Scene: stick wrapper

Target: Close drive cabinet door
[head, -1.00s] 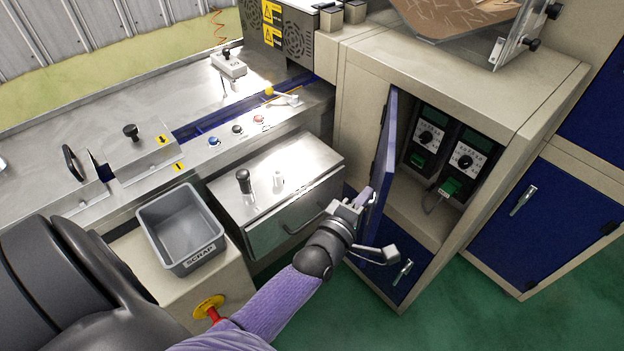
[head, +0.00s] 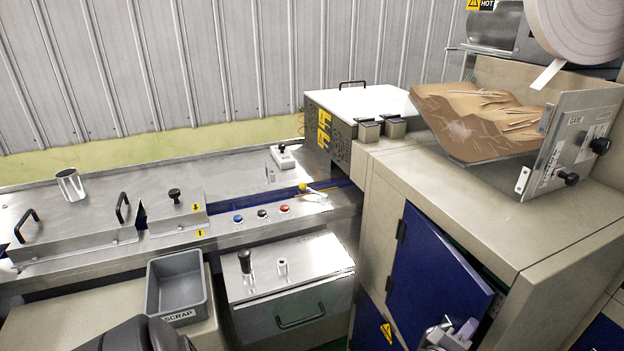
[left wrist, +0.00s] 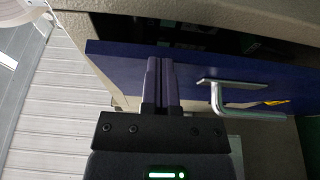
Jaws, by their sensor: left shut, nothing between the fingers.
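The blue drive cabinet door (head: 432,268) hangs on hinges at its left side in the beige cabinet (head: 545,235). It stands ajar, with its right edge out from the frame and a narrow dark gap beside it. My right gripper is not in view.
A tray of brown sticks (head: 490,115) sits on top of the cabinet. A grey scrap bin (head: 178,290) and a steel drawer unit (head: 290,270) stand to the left. A lower blue panel (head: 372,325) with a yellow warning label is below the door.

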